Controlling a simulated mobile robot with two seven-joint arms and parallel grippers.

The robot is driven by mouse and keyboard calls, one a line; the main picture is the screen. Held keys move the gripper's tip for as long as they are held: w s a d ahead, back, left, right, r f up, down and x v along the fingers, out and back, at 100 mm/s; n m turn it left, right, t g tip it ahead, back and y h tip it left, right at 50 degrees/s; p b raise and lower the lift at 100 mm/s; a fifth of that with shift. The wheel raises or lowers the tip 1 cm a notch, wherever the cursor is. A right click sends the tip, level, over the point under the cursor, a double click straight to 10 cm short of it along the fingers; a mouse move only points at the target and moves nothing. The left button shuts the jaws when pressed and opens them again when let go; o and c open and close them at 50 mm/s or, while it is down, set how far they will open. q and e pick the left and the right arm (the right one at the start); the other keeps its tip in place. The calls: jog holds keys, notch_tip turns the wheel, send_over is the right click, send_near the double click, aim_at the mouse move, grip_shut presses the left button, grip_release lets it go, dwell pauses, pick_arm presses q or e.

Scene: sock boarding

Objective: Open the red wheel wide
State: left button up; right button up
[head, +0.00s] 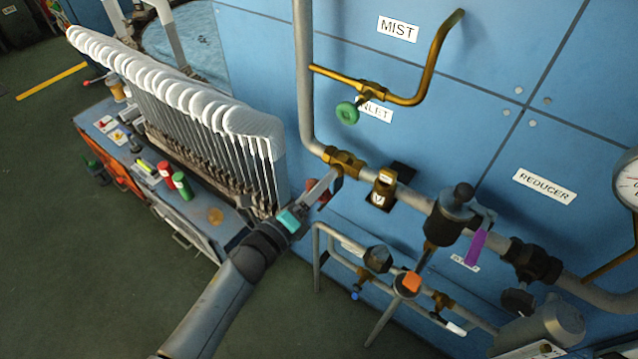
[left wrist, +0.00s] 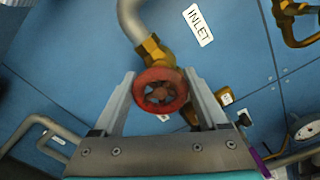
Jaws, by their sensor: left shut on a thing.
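The red wheel (left wrist: 160,91) is a round spoked handwheel on a brass valve (left wrist: 152,52) at the foot of a grey pipe. In the left wrist view it sits between the two fingers of my left gripper (left wrist: 160,78), face towards the camera. In the head view my left gripper (head: 322,188) reaches up from the lower left to the brass valve (head: 343,160) and is shut on the wheel, mostly covering it. How far the valve is turned cannot be told. My right gripper is not in view.
A green handwheel (head: 347,113) is above, by the INLET label. A black-capped reducer (head: 455,212) with a purple lever (head: 475,247) stands to the right. A row of white sock forms (head: 190,100) stands close on the left.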

pick_arm(q)
jog(key=n, duration=0.4)
jog(key=shift+f+n+p, duration=0.15)
jog(key=shift+n+p, duration=0.15)
jog(key=shift+n, duration=0.1)
jog(key=n, duration=0.4)
jog(key=shift+f+n+p, duration=0.1)
jog(key=shift+n+p, duration=0.2)
jog(key=shift+p, duration=0.05)
jog(key=n, duration=0.4)
jog(key=shift+f+n+p, duration=0.1)
jog(key=shift+n+p, duration=0.2)
jog(key=n, duration=0.4)
jog(key=shift+d, duration=0.1)
jog(key=n, duration=0.4)
jog(key=shift+s+f+p, duration=0.1)
jog(key=shift+f+p, duration=0.05)
jog(key=shift+p, duration=0.2)
jog(key=n, duration=0.4)
jog(key=shift+s+d+n, duration=0.1)
jog(key=shift+d+n, duration=0.05)
jog(key=shift+n, duration=0.15)
jog(key=n, duration=0.4)
jog(key=shift+d+n+b, duration=0.1)
jog(key=shift+n+b, duration=0.45)
jog(key=shift+n, duration=1.45)
